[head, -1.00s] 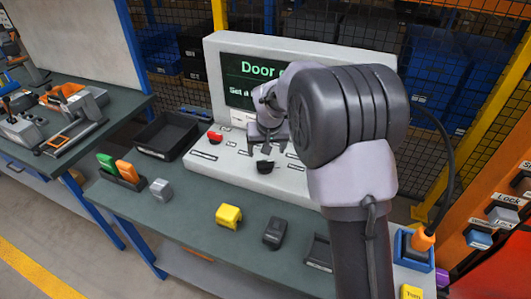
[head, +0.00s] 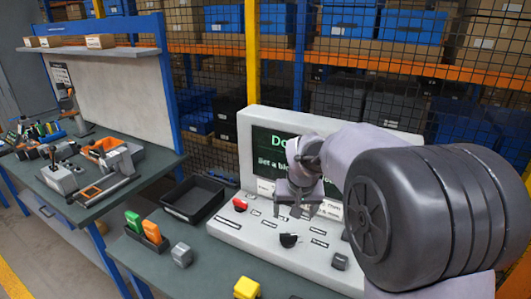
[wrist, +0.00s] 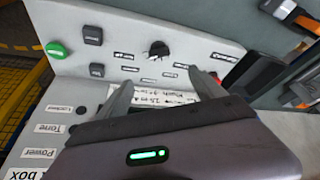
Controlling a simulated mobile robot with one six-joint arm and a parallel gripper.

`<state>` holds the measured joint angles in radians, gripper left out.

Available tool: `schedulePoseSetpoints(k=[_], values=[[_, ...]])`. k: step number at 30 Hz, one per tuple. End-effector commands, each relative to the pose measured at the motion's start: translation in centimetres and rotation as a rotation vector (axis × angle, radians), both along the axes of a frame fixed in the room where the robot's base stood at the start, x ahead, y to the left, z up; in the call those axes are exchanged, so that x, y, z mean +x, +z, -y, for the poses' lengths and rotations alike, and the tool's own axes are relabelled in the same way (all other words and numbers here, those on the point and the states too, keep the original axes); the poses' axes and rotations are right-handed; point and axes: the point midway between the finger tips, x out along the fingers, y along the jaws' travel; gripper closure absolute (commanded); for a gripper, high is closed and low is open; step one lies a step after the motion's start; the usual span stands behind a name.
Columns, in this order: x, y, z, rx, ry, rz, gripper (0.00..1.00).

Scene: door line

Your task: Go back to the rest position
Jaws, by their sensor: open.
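My gripper (head: 296,209) hangs over the sloped face of the grey control console (head: 232,225), in front of its screen (head: 268,150). In the wrist view my gripper (wrist: 160,88) has its two fingers spread apart with nothing between them. Labels and a written white strip on the console show behind the fingers. A black knob (head: 289,240) lies just below the gripper in the head view, apart from it. My arm covers the right part of the console and screen.
A red knob (head: 240,204) is on the console's left. A black tray (head: 193,199), a holder with green (head: 133,221) and orange (head: 151,231) pieces, a grey block (head: 181,254) and a yellow block (head: 246,287) are on the bench. A mesh fence stands behind.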

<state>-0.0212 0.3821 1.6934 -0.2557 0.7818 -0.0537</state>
Motion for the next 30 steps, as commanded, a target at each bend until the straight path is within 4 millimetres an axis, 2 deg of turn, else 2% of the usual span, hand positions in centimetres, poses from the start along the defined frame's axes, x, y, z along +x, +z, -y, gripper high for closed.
schedulePoseSetpoints(k=[2,4,7,9,12,15,19,30], values=[[-3.3,2.4,-0.2,0.03,-0.028,0.021,0.22],[-8.1,4.7,-0.5,0.073,-0.064,0.037,0.22],[-15.7,6.4,-1.2,0.142,-0.117,0.059,0.22],[-20.8,6.4,-1.8,0.191,-0.149,0.073,0.22],[-26.6,5.3,-2.6,0.251,-0.184,0.088,0.22],[-30.3,3.9,-3.2,0.292,-0.207,0.097,0.22],[-32.2,3.0,-3.5,0.316,-0.217,0.101,0.22],[-32.4,3.0,-3.5,0.317,-0.218,0.1,0.22]])
